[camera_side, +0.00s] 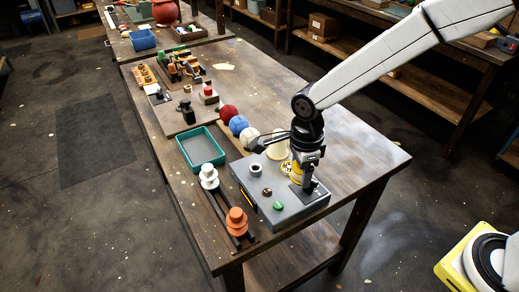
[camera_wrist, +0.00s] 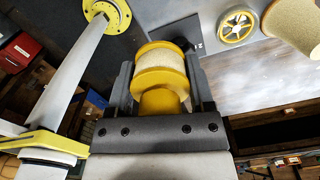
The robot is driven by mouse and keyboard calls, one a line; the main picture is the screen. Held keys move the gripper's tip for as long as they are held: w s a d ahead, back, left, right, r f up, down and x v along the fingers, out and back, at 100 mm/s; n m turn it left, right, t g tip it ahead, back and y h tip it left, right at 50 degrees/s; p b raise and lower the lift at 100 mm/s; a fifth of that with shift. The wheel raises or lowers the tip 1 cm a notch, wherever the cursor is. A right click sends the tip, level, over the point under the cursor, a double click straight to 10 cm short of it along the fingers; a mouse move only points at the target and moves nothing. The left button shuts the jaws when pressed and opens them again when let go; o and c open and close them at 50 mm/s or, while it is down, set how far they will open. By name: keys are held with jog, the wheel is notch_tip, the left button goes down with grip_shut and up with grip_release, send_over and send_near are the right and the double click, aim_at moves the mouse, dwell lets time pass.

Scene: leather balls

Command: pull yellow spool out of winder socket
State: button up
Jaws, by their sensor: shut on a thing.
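The yellow spool (camera_wrist: 160,78), with yellow flanges and cream thread, sits between the two fingers of my gripper (camera_wrist: 160,68) in the wrist view. My gripper is shut on it. In the side view the spool (camera_side: 296,171) shows partly behind my gripper (camera_side: 303,178), over the right part of the grey winder box (camera_side: 262,211). A dark square plate (camera_wrist: 184,38) lies behind the spool in the wrist view. The socket opening is hidden, and I cannot tell whether the spool's lower end is still inside it.
The box top also carries a grey ring (camera_side: 256,170) and a green knob (camera_side: 278,206). Red, blue and cream balls (camera_side: 238,125) lie behind the box. A teal tray (camera_side: 201,148), a white spool (camera_side: 209,177) and an orange spool (camera_side: 237,221) stand left. The table's right side is clear.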

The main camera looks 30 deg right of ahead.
jog(key=shift+f, duration=0.7)
